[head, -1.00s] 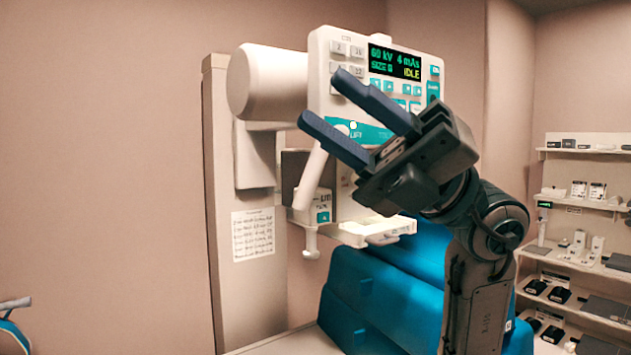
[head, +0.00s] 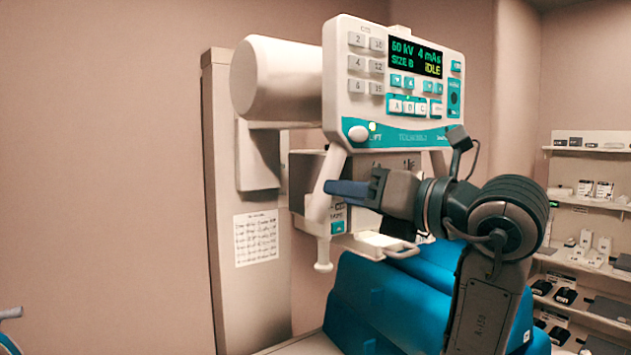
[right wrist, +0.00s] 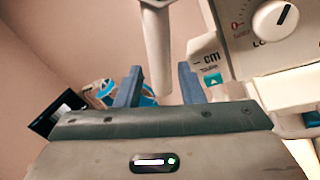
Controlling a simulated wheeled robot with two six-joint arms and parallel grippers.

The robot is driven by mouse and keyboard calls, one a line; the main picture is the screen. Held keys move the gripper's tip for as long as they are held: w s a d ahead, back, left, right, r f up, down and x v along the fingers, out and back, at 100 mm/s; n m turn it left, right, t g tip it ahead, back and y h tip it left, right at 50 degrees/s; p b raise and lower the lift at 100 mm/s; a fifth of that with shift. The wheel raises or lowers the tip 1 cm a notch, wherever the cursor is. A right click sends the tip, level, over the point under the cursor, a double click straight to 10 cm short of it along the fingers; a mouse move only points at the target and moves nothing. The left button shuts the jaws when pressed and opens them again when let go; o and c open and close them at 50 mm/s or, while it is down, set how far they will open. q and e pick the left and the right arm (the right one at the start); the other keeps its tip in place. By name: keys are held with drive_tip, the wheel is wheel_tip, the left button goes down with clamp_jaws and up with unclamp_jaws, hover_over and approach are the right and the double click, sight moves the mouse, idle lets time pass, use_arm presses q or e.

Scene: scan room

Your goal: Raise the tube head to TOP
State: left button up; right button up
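The tube head shows as a white cylinder (head: 282,82) with a control panel (head: 350,105) on its front, carried beside a tall column (head: 217,200). The display (head: 416,57) reads 60 kV, 4 mAs and IDLE. A white slanted handle (head: 317,208) hangs under the panel's left end. It also shows in the right wrist view (right wrist: 158,40). My right gripper (head: 332,187) is open, pointing left, its fingertips overlapping the handle in the head view. In the right wrist view the handle's lower end appears between the two blue fingers (right wrist: 160,76); contact cannot be told. My left gripper is out of view.
A blue padded table (head: 375,300) lies below the tube head and my right arm. A sheet of text (head: 256,238) is on the column. Shelves (head: 580,205) with small items stand at the right. A dial (right wrist: 275,20) shows right of the fingers in the right wrist view.

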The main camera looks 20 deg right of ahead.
sight(319, 189)
drive_tip(key=p+x, duration=0.2)
drive_tip(key=x, duration=0.4)
drive_tip(key=shift+w+a, duration=0.3)
drive_tip(key=shift+w, duration=0.15)
clamp_jaws()
